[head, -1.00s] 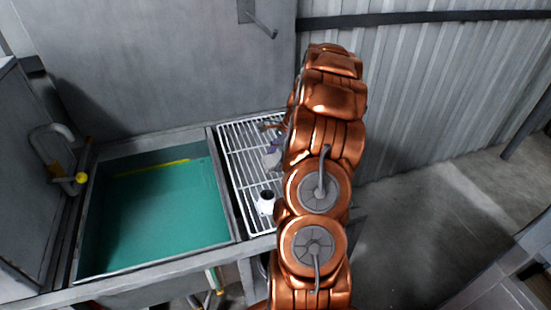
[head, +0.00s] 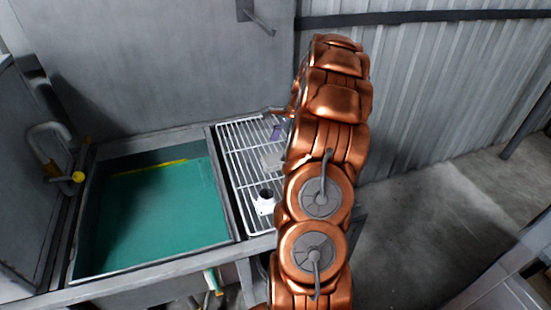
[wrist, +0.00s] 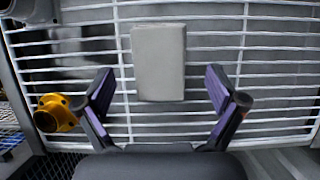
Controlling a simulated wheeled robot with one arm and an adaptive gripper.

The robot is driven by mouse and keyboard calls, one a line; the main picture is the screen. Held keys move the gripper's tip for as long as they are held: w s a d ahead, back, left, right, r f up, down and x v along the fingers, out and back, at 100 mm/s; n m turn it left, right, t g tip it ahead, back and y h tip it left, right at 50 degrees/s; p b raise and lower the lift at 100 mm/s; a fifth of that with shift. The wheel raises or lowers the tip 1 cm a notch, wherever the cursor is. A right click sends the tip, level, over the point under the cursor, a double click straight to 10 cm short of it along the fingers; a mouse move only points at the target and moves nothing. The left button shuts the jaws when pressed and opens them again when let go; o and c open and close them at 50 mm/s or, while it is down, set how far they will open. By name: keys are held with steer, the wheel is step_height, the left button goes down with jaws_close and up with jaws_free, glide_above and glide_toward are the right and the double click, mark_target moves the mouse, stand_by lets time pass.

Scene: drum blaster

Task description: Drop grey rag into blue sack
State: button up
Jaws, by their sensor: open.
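A plain grey rectangular piece, which looks like the grey rag (wrist: 158,62), lies flat on a white wire rack (wrist: 275,75) in the wrist view. It also shows in the head view (head: 271,161), partly hidden by my arm. My gripper (wrist: 160,78) is open and empty, with its two purple-sided fingers spread on either side of the rag's near end. I cannot tell the exact height of the fingers above the rack. In the head view only a purple bit of my gripper shows. I see no blue sack in either view.
A white item with a dark opening (head: 265,200) stands on the rack's near part. A yellow fitting (wrist: 57,112) lies left of my gripper. A green-lined basin (head: 155,215) adjoins the rack on the left. Walls stand behind; open floor (head: 430,225) is at right.

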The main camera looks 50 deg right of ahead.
steer(key=b+v, duration=0.1)
steer(key=v, duration=0.6)
steer(key=shift+d+r+b, duration=0.15)
steer(key=shift+r+b, duration=0.15)
steer(key=shift+r, duration=0.05)
